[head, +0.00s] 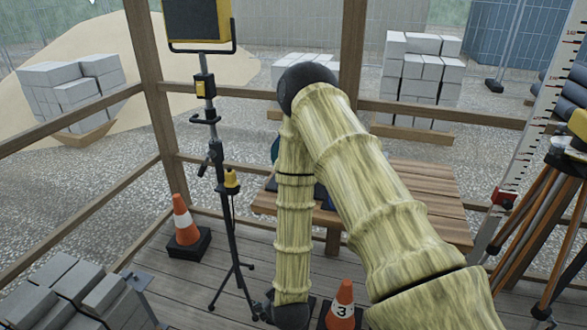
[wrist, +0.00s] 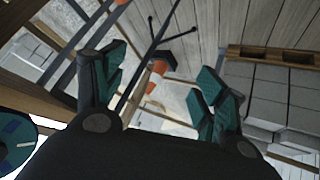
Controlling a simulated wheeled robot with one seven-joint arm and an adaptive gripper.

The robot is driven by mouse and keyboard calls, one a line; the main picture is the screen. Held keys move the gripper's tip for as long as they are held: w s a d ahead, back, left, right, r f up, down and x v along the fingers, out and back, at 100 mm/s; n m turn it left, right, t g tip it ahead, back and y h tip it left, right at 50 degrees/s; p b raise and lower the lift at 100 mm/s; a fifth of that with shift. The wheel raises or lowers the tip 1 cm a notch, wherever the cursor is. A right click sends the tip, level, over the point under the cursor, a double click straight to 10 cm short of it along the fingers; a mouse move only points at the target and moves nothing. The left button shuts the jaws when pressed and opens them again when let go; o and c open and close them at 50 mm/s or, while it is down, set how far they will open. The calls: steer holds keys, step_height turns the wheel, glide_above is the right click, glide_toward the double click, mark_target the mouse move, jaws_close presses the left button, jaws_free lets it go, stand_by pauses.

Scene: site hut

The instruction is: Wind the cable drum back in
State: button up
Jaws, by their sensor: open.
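The cable drum is mostly hidden behind my arm in the head view; a teal edge (head: 275,149) that looks like its rim shows above the wooden table (head: 425,190). In the wrist view a round teal and dark disc, likely the drum (wrist: 14,140), is cut off at the lower left edge. Its handle cannot be made out. My gripper (wrist: 157,88) is open and empty in the wrist view, its teal-padded fingers spread wide. The drum lies outside the fingers, to their left. I cannot make out the gripper in the head view.
A work-light tripod (head: 215,160) stands left of my arm. A traffic cone (head: 185,222) stands behind it, and another cone marked 3 (head: 341,305) is close beside my arm. Grey blocks (head: 70,295) are at lower left. A wooden tripod (head: 545,225) and measuring staff (head: 540,110) stand at right.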

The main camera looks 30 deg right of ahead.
steer(key=w+d+r+t+h+b, duration=0.1)
steer(key=w+d+r+t+h, duration=0.1)
steer(key=w+d+r, duration=0.35)
steer(key=w+d+r+t+h+b, duration=0.1)
steer(key=w+d+r+t+h, duration=0.2)
steer(key=w+r, duration=0.5)
steer(key=w+d+r+h+b, duration=0.1)
steer(key=w+d+r+h, duration=0.4)
steer(key=d+r, duration=0.55)
steer(key=shift+m, duration=0.4)
steer(key=x, duration=0.3)
steer(key=r+p+x, duration=0.1)
steer(key=x, duration=0.5)
steer(key=shift+w+a+r, duration=0.15)
steer(key=shift+w+r, duration=0.2)
steer(key=shift+w, duration=0.1)
steer(key=shift+c, duration=0.3)
steer(key=shift+r, duration=0.15)
steer(key=c, duration=1.4)
